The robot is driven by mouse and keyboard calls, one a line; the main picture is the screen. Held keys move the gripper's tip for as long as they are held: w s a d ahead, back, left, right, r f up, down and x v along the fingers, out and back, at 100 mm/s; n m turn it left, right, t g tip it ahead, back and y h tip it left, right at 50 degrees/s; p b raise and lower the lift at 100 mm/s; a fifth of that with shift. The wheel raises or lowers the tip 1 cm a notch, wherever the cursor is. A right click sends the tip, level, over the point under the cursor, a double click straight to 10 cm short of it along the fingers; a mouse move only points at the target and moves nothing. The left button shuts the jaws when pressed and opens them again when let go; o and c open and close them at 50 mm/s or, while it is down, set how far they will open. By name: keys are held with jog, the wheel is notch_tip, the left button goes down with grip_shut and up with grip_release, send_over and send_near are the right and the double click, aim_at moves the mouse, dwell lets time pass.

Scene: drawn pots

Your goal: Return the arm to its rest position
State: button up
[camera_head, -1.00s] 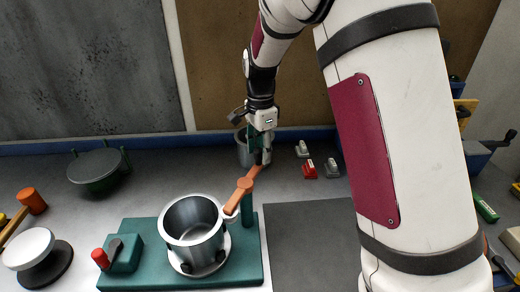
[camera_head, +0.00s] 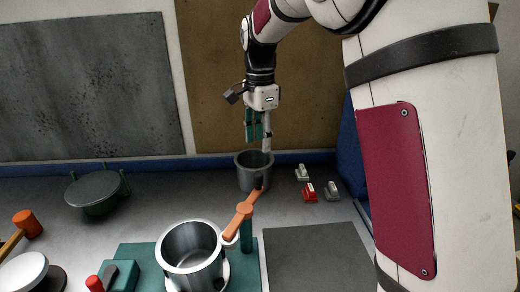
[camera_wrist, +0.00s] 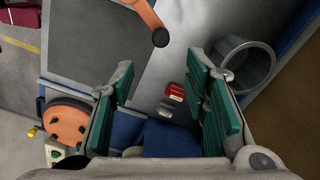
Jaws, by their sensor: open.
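My gripper (camera_head: 258,126) is open and empty. It hangs above the table near the back wall, over the grey cylindrical pot (camera_head: 254,172). In the wrist view its green-padded fingers (camera_wrist: 165,105) stand wide apart with nothing between them. The grey pot also shows in the wrist view (camera_wrist: 245,65), beyond the right finger. A steel pot (camera_head: 190,255) with an orange handle (camera_head: 241,218) sits on the teal stand (camera_head: 140,256). The handle points up and to the right, apart from my fingers.
Red (camera_head: 309,192) and grey (camera_head: 332,190) small clamps lie right of the grey pot. A lidded green pot (camera_head: 97,190) stands at the left. A dark mat (camera_head: 318,258) lies bare at the front.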

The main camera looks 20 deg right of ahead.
jog(key=shift+r, duration=0.25)
jog(key=s+d+r+n+t+b, duration=0.1)
jog(key=s+r+n, duration=0.25)
jog(key=s, duration=0.35)
jog(key=s+d+r+n+t, duration=0.1)
jog(key=s+r+n+t, duration=0.2)
jog(key=s, duration=0.4)
jog(key=s+f+n+t+b, duration=0.1)
jog(key=s+f+n, duration=0.3)
jog(key=s+n, duration=0.5)
jog(key=s, duration=0.3)
jog(key=shift+s+d+f+t, duration=0.15)
jog(key=shift+s+t, duration=0.15)
dwell(0.7)
